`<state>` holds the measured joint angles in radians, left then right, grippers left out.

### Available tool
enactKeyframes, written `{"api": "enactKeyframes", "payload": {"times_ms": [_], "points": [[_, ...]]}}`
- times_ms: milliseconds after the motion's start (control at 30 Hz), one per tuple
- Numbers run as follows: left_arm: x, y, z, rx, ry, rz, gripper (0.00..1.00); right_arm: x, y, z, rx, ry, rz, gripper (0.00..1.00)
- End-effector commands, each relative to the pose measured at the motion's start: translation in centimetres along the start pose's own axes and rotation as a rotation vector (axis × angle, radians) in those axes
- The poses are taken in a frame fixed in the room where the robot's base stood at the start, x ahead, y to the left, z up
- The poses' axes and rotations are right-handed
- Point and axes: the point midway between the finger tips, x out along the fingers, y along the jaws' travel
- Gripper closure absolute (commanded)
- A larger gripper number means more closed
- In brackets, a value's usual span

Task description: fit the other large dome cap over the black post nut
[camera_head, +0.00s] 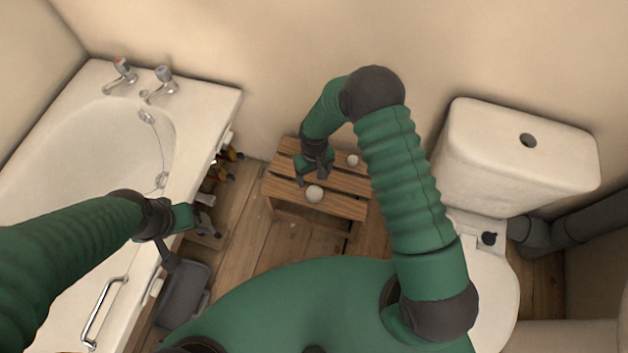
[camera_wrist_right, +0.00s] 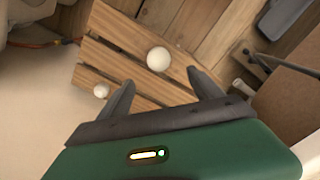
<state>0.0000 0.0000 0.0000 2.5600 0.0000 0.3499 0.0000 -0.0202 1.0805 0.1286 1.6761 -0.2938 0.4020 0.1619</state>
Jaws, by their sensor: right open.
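A white dome cap (camera_head: 314,194) lies near the front of the slatted wooden stool. In the right wrist view the same cap (camera_wrist_right: 158,59) shows beyond my fingertips, roughly between them. A smaller-looking white cap (camera_head: 352,160) sits farther back on the stool; it shows left of my left-hand finger in the wrist view (camera_wrist_right: 101,91). My right gripper (camera_head: 310,178) is open and empty above the stool. A small black piece (camera_head: 489,239), seemingly the post nut, stands on the toilet behind the bowl. My left gripper (camera_head: 188,232) is over the bath's edge; its jaw opening is unclear.
The wooden stool (camera_head: 281,187) stands between the bathtub (camera_head: 218,98) and the toilet (camera_head: 478,320). The cistern (camera_head: 480,150) rises behind the bowl, with a grey pipe (camera_head: 575,222) beside it. Tools and a grey tray (camera_head: 184,294) lie along the bath's side.

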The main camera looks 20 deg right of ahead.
Motion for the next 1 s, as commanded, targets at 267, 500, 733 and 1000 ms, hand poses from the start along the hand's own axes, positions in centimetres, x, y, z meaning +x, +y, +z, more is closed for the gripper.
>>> {"api": "enactKeyframes", "payload": {"times_ms": [267, 500, 733, 1000], "points": [[-0.4, 0.0, -0.1, 0.0, 0.0, 0.0, 0.21, -6.1, 0.8, 0.7, 0.013, 0.032, 0.012, 0.25], [-0.3, 0.0, -0.1, 0.0, 0.0, 0.0, 0.21, -19.6, 2.7, 8.5, 0.112, 0.156, 0.035, 0.25], [-0.3, 0.0, -0.1, 0.0, 0.0, 0.0, 0.21, -23.6, 2.5, 15.0, 0.187, 0.225, 0.023, 0.25], [-0.3, 0.0, -0.1, 0.0, 0.0, 0.0, 0.21, -23.8, 2.5, 15.5, 0.19, 0.228, 0.022, 0.25]]}}
